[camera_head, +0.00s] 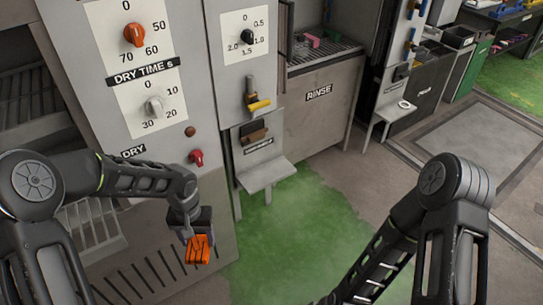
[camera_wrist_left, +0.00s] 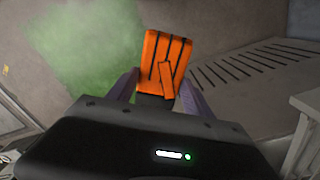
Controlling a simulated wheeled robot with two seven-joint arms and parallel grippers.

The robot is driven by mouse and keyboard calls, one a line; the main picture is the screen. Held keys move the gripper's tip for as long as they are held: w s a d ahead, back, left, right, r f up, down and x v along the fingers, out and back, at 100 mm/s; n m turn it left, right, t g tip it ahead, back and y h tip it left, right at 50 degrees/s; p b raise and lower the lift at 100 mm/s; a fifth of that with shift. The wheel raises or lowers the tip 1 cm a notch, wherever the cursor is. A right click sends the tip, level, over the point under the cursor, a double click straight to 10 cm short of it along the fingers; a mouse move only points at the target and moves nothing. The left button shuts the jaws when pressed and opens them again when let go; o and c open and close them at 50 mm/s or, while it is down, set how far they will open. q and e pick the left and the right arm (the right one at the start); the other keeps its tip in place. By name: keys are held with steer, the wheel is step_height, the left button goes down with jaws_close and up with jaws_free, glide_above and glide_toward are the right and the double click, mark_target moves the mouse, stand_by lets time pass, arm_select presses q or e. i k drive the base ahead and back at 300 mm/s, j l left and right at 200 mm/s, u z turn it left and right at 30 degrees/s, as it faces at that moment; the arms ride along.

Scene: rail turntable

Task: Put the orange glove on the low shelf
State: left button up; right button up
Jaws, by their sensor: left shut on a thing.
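The orange glove (camera_head: 199,249) hangs from my left gripper (camera_head: 190,226) in the head view, in front of the left machine's lower front. In the left wrist view the glove (camera_wrist_left: 167,60) stands up between the two fingers of the gripper (camera_wrist_left: 157,92), its dark cuff end held between them. A small grey shelf (camera_head: 265,176) juts out low from the panel right of the glove, apart from it. Its top looks bare. I cannot tell whether this is the low shelf meant. My right arm shows at the right, but its gripper is out of the picture.
The left machine has dials (camera_head: 134,35) and a red knob (camera_head: 197,157). A yellow-handled lever (camera_head: 259,104) and a brown block (camera_head: 254,133) are above the small shelf. The rinse cabinet (camera_head: 317,112) stands to its right. Another small shelf (camera_head: 397,109) holds a white ring. Green floor (camera_head: 297,235) lies open in front.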

mark_target(275, 174)
steer(key=i+l+u, duration=0.1)
steer(key=i+l, duration=0.65)
steer(key=i+l+u, duration=0.15)
steer(key=i+l, duration=0.6)
steer(key=l, duration=0.25)
steer(key=i+l+u, duration=0.15)
steer(key=i+l, duration=0.5)
steer(key=l, duration=0.3)
steer(key=u, duration=0.05)
